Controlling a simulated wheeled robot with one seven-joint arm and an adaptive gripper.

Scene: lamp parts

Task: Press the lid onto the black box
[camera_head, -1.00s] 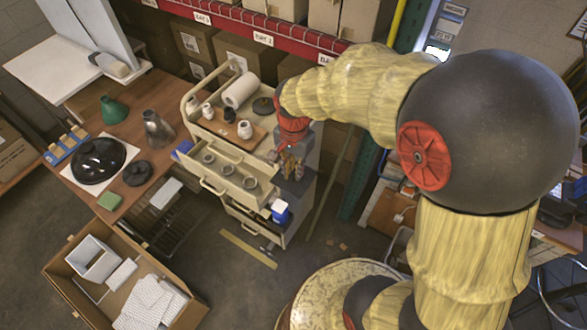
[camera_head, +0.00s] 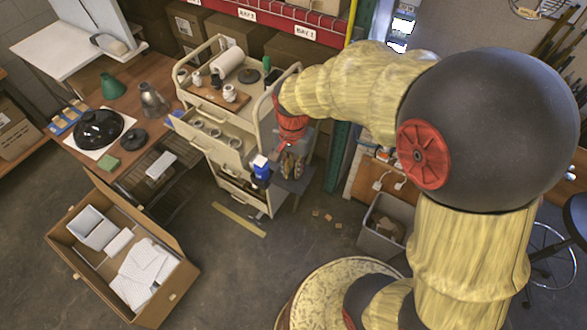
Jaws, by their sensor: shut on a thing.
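My gripper (camera_head: 291,170) is right of the cream cart, pointing down. It is shut on a small dark grey flat piece (camera_head: 291,186), which shows just below the fingers. This piece may be the lid, but it is too small to be sure. I cannot pick out the black box with certainty. A blue container with a white top (camera_head: 260,168) shows just left of the fingers, at the cart's right end; whether it touches them cannot be told.
The cream cart (camera_head: 274,107) has an open drawer (camera_head: 238,156) with several grey rings. A wooden table (camera_head: 150,72) with a black dome (camera_head: 99,128) stands left. An open cardboard box (camera_head: 178,293) and a grey bin (camera_head: 377,244) stand on the floor. Floor between them is mostly clear.

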